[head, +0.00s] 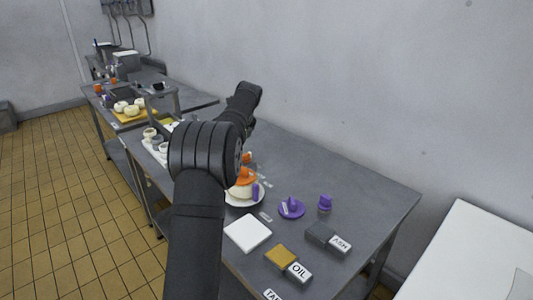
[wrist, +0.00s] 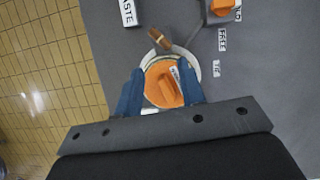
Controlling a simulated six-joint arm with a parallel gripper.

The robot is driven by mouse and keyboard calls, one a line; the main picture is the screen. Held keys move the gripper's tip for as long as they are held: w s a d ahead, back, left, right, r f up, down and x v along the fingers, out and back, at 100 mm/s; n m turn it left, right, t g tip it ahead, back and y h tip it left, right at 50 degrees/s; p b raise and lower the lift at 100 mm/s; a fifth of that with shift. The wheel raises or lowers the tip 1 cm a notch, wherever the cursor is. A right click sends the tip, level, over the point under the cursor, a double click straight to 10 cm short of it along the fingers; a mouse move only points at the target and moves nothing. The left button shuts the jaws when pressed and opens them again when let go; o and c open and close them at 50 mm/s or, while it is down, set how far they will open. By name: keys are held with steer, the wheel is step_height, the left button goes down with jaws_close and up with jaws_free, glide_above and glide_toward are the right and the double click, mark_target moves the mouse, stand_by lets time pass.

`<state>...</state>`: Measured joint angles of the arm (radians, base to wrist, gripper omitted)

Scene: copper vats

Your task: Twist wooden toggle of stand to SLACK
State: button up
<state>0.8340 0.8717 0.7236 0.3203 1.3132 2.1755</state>
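In the wrist view my gripper (wrist: 160,78) has its two blue fingers spread wide, one on each side of a round orange piece (wrist: 166,92) with a raised ridge and a small white label. I cannot tell whether the fingers touch it. The orange piece sits within a pale round rim (wrist: 190,58). A brown, wood-coloured bar (wrist: 160,40) lies slanted at the far edge of that rim, beyond the fingertips; it looks like the wooden toggle. In the head view the orange piece (head: 243,178) shows partly, and my arm hides the gripper. No SLACK label is readable.
Another orange knob (wrist: 222,6) with a FREE label (wrist: 222,39) stands at the top right in the wrist view. A white labelled block (wrist: 128,12) is at the top left. The grey table (head: 350,180) also holds a purple disc (head: 291,208) and a white square (head: 248,232).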

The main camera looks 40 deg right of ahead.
steer(key=v, duration=0.7)
steer(key=s+a+n+g+h, duration=0.1)
steer(key=s+a+n+g, duration=0.1)
steer(key=s+n, duration=0.6)
steer(key=s+a+n+g+h, duration=0.1)
steer(key=s+n, duration=0.8)
steer(key=n, duration=1.4)
steer(key=shift+s+a+g, duration=0.3)
steer(key=shift+a+g, duration=0.05)
steer(key=shift+g, duration=0.05)
steer(key=shift+w, duration=0.1)
